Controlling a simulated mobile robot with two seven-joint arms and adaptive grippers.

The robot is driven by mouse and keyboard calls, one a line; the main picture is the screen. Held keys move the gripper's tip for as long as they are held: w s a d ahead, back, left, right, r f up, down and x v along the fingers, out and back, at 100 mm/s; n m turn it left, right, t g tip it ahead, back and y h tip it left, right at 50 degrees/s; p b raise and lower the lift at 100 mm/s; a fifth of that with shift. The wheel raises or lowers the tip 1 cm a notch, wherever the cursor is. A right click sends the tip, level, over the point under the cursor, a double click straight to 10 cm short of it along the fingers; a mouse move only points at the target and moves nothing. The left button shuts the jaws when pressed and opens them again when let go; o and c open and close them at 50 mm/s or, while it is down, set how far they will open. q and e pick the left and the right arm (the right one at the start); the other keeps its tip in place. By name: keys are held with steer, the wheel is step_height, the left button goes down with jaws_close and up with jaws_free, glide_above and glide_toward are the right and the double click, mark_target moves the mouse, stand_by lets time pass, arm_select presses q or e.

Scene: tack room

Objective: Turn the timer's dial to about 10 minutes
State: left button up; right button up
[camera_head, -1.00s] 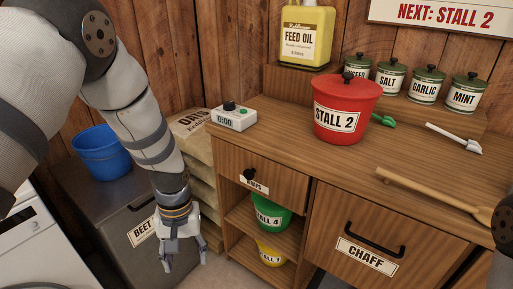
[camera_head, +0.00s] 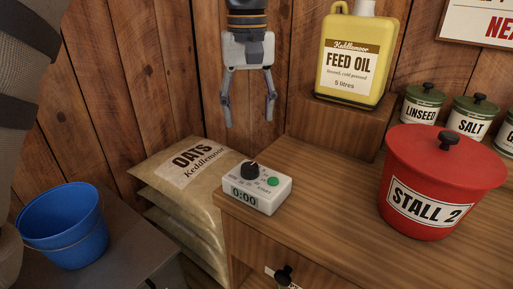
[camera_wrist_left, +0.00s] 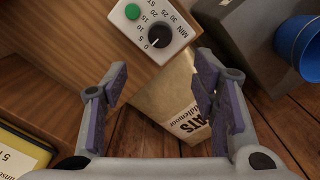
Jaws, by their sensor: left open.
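The white timer (camera_head: 257,193) sits on the wooden counter near its left corner. It has a black dial (camera_head: 250,170), a green button (camera_head: 272,181) and a display reading 0:00. In the left wrist view the dial (camera_wrist_left: 161,36) shows upside down, with its white mark near 0 on a minute scale. My left gripper (camera_head: 249,110) is open and empty, pointing down above and behind the timer, apart from it. In the left wrist view its two fingers (camera_wrist_left: 160,92) are spread wide, with nothing between them. My right gripper is out of view.
A feed oil jug (camera_head: 351,58) stands on a raised shelf to the right. A red Stall 2 bucket (camera_head: 430,185) is on the counter. Oats sacks (camera_head: 185,170) and a blue bucket (camera_head: 64,225) are at left. The counter between timer and red bucket is clear.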

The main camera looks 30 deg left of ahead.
mark_target(250, 166)
arm_select(q)
steer(key=f, duration=1.2)
steer(key=shift+s+d, duration=0.2)
steer(key=shift+s, duration=0.05)
steer(key=shift+c, duration=0.4)
steer(key=c, duration=1.1)
